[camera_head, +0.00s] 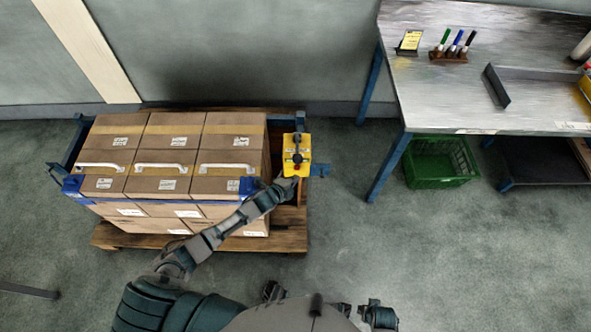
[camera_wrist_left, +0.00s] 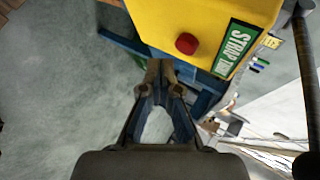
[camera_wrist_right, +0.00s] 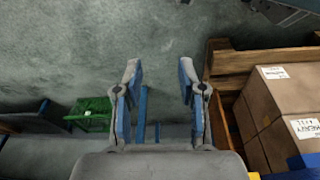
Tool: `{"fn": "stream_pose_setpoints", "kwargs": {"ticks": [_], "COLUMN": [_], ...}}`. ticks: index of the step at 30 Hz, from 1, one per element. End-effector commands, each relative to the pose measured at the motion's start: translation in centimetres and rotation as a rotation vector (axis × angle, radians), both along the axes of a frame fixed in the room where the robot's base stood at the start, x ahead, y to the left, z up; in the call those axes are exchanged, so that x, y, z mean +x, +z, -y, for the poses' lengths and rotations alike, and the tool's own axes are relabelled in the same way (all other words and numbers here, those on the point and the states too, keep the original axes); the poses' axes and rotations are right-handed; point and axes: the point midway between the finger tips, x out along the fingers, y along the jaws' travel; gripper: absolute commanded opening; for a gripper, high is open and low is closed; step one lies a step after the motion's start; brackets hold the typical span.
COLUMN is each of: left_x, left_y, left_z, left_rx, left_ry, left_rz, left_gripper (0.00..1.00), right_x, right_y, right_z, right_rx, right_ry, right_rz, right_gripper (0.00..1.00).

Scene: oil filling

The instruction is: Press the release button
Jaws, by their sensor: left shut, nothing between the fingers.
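The release button is a red round knob (camera_wrist_left: 187,43) on a yellow box (camera_wrist_left: 200,18) with a green "STRAP" label. In the head view the yellow box (camera_head: 304,142) stands at the right end of the stacked cartons, and the red button (camera_head: 297,168) shows low on its face. My left gripper (camera_wrist_left: 160,66) is shut and empty, its fingertips just below and left of the button in the left wrist view. I cannot tell whether they touch the box. My right gripper (camera_wrist_right: 158,72) is open and empty, away from the box.
Cartons (camera_head: 172,128) are stacked on a wooden pallet (camera_head: 290,240) with blue corner pieces. To the right stands a metal workbench (camera_head: 450,95) with marker pens, a tray and a green crate (camera_head: 440,165) under it. The floor between pallet and bench is clear.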

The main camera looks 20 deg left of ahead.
Motion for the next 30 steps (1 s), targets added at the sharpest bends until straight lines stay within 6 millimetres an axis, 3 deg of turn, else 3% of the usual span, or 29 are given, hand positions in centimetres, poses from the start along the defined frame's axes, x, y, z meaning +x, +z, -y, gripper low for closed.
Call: {"fn": "stream_pose_setpoints", "kwargs": {"ticks": [6, 30], "left_x": [1.03, 1.06], "left_y": [0.13, 0.11], "left_z": [0.04, -0.12], "left_rx": [0.003, 0.001], "left_ry": [0.0, 0.0], "left_rz": [0.001, 0.0], "left_gripper": [0.0, 0.0], "right_x": [0.14, 0.23], "right_y": [0.69, 0.8], "right_z": [0.3, -0.15], "right_rx": [0.003, 0.003], "right_ry": [0.0, 0.0], "right_rz": [0.001, 0.001], "right_gripper": [0.4, 0.4]}}
